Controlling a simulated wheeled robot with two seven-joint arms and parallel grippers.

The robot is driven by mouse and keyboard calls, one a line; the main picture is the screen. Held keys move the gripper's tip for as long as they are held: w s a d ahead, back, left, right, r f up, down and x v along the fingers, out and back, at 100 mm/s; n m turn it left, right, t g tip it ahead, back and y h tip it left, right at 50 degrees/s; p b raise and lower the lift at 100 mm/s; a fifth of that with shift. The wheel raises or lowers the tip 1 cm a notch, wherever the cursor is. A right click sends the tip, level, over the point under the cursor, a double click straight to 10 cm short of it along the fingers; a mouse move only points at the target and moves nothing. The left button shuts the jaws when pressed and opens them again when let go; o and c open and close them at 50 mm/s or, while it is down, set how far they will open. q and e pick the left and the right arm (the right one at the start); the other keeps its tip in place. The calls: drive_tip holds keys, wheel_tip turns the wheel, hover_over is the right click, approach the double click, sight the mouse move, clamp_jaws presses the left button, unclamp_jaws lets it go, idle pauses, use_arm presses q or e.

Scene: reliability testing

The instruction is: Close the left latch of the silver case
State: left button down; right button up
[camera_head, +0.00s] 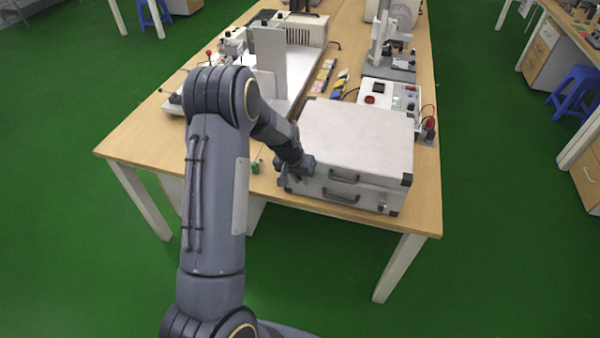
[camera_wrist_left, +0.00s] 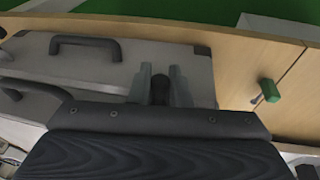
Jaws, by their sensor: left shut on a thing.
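The silver case (camera_head: 355,135) lies flat with its lid down near the front edge of the wooden table. Dark handles (camera_head: 343,178) show on its front, and a small dark right latch (camera_head: 381,207) shows near its right front corner. My left gripper (camera_head: 290,180) is at the left end of the case front. In the left wrist view, the two fingertips (camera_wrist_left: 161,78) stand against the case front (camera_wrist_left: 95,65), shut on a small dark part, the left latch (camera_wrist_left: 160,90). The fingers and wrist hide most of this latch, so its exact position cannot be told.
A small green object (camera_head: 256,167) lies on the table (camera_head: 140,150) left of the case; it also shows in the left wrist view (camera_wrist_left: 268,90). Behind the case stands a control box (camera_head: 385,95) with a red button. The floor in front is clear.

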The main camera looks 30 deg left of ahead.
use_arm(q)
drive_tip(key=shift+g, duration=0.4)
drive_tip(key=c, duration=1.4)
unclamp_jaws()
drive_tip(key=shift+w, duration=0.1)
drive_tip(key=b+v, duration=0.1)
drive_tip(key=v, duration=0.6)
drive_tip(key=shift+r, duration=0.45)
drive_tip(key=shift+a, duration=0.1)
